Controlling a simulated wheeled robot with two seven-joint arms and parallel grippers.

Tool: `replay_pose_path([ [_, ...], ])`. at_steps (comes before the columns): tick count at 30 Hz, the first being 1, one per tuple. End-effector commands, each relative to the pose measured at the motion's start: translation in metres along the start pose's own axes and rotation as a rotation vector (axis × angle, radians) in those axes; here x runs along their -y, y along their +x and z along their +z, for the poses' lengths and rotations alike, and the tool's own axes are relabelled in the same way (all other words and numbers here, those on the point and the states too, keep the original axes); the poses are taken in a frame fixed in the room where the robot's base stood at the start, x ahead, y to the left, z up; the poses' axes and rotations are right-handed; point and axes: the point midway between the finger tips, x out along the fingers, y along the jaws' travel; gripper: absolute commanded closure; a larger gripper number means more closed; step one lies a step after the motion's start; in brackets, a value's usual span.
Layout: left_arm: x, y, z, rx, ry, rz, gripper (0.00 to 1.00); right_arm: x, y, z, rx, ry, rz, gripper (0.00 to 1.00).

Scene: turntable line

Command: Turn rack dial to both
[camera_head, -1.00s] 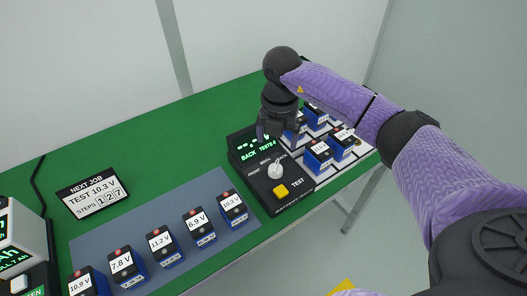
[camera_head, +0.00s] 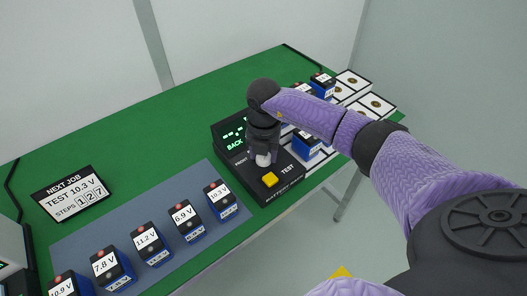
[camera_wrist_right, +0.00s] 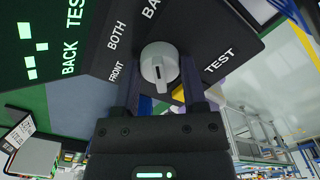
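The rack dial is a light grey knob (camera_head: 263,160) on the black tester box (camera_head: 287,190). In the right wrist view the knob (camera_wrist_right: 159,66) shows from above, with FRONT, BOTH and part of a third label around its edge. A dark slot marks its face; I cannot tell for sure which label it points to. My right gripper (camera_head: 263,155) points down at the knob. In the wrist view its two fingers (camera_wrist_right: 163,92) stand apart, one on each side of the knob, with gaps visible. My left gripper is not in view.
A yellow TEST button (camera_head: 270,180) sits close to the dial, and a lit display (camera_head: 233,137) behind it. Several batteries stand on a grey-blue mat (camera_head: 130,213) at left. More batteries stand in the white rack (camera_head: 317,160). A job sign (camera_head: 70,198) stands at far left.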

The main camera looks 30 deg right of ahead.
Motion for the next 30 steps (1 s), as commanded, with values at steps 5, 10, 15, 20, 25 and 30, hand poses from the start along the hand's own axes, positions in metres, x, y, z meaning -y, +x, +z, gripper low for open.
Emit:
replay_pose_path([
  [5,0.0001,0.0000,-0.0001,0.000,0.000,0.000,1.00,0.0000,-0.0001,0.0001,0.000,0.000,0.000,0.89],
  [10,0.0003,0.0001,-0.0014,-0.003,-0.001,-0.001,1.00,-0.0001,-0.0002,0.0001,0.000,-0.002,0.001,1.00],
  [15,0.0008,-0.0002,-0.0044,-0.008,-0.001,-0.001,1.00,-0.0001,-0.0005,0.0003,0.001,-0.032,0.001,1.00],
  [20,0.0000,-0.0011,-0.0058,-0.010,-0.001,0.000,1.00,0.0001,-0.0006,0.0005,0.002,-0.113,0.000,1.00],
  [25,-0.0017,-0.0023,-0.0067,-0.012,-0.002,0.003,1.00,0.0000,-0.0010,0.0007,0.002,-0.250,0.000,1.00],
  [30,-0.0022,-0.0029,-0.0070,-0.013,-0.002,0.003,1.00,-0.0001,-0.0007,0.0004,0.001,-0.405,0.000,1.00],
])
